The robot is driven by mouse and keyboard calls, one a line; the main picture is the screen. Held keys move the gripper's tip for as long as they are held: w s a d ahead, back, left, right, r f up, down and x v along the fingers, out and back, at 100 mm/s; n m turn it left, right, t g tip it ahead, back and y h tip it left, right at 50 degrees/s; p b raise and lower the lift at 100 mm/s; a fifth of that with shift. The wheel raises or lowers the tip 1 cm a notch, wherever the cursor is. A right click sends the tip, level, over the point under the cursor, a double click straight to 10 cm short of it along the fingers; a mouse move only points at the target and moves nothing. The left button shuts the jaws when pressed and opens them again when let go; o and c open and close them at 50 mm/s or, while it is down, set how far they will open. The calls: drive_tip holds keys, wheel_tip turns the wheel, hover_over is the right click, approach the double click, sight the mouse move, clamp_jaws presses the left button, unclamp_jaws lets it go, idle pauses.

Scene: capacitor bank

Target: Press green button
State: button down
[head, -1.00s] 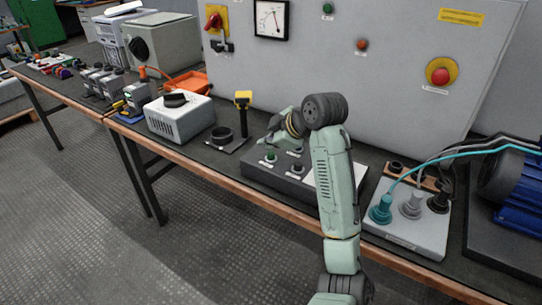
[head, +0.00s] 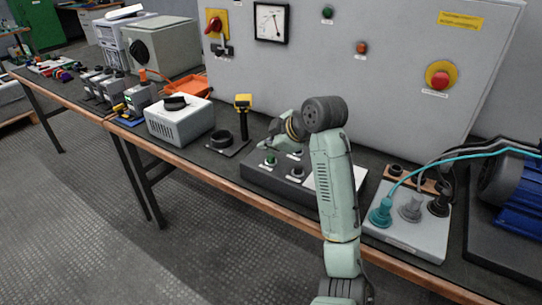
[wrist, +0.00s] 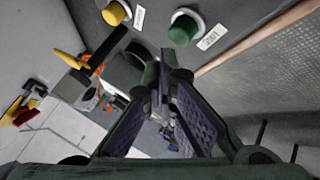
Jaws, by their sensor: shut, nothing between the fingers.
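The green button (head: 270,159) stands on a dark control box (head: 254,174) on the bench, in the head view. In the wrist view the green button (wrist: 184,29) sits in a pale ring near the top, beside a white label. A yellow button (wrist: 115,12) is to its left there. My gripper (head: 279,138) hangs above the back of the box in the head view, its fingers partly hidden by my arm. In the wrist view my gripper (wrist: 166,72) is shut and empty. Its fingertips appear just below the green button, apart from it.
The grey cabinet (head: 400,75) rises behind, with another green button or lamp (head: 327,12). A socket board (head: 405,239) is right.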

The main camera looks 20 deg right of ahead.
drive_tip(key=shift+f, duration=0.45)
